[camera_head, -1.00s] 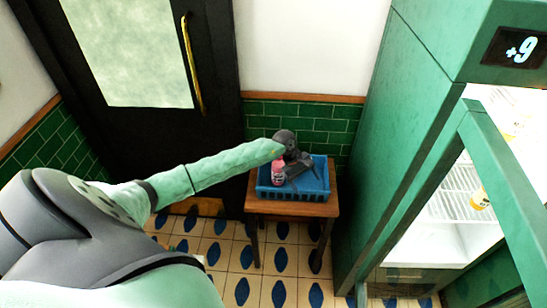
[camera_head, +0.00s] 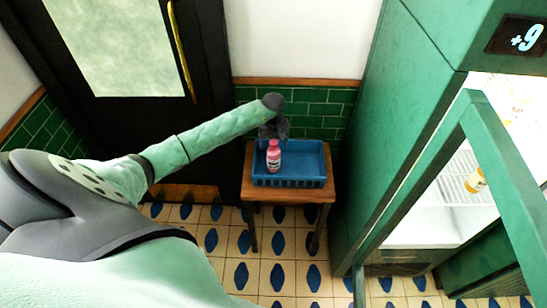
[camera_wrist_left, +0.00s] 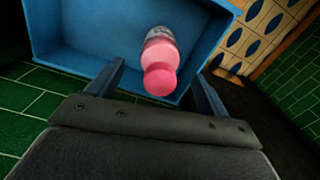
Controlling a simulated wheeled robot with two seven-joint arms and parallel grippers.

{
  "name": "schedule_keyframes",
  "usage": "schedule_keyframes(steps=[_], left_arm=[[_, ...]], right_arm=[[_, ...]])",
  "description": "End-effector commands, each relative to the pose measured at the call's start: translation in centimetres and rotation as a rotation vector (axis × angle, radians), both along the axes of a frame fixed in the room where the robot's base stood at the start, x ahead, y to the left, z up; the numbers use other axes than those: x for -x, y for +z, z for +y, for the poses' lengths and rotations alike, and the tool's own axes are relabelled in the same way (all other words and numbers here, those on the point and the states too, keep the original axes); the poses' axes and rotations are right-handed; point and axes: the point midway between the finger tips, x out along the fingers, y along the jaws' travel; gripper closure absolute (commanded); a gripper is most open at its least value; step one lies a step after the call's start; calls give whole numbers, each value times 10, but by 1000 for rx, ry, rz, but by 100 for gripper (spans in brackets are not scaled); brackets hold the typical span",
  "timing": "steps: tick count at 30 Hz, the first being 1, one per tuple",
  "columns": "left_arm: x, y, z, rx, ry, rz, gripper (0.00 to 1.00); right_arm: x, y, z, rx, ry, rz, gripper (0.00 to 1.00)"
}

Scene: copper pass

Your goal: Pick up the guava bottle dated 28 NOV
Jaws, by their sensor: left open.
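A pink bottle (camera_head: 273,157) with a pink cap stands in the blue crate (camera_head: 318,182) on a small wooden table. Its label is too small to read for flavour or date. My left gripper (camera_head: 272,130) is just behind the bottle at the crate's back left. In the left wrist view the bottle (camera_wrist_left: 160,58) shows cap-first between the two spread fingers of the left gripper (camera_wrist_left: 160,72), which is open and holds nothing. I cannot tell whether a finger touches the bottle. My right gripper is not in view.
The wooden table (camera_head: 247,188) stands by the green tiled wall. A green fridge (camera_head: 385,130) is at the right, its door (camera_head: 500,165) open, with a bottle (camera_head: 475,180) on a shelf. A dark door (camera_head: 130,120) is at the left. The crate's right part is empty.

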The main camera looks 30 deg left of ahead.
Motion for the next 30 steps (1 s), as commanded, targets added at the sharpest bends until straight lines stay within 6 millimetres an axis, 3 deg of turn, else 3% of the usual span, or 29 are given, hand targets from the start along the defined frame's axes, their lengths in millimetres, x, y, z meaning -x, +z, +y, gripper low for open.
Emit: schedule_keyframes(steps=[6,15,27,30], left_arm=[[0,-22,0,-1,-1,1,21],[0,-24,0,-1,-2,0,23],[0,-24,0,-1,-2,1,100],[0,-23,0,-1,-1,-1,100]], right_arm=[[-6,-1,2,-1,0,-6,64],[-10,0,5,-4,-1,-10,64],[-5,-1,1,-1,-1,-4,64],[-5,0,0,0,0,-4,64]])
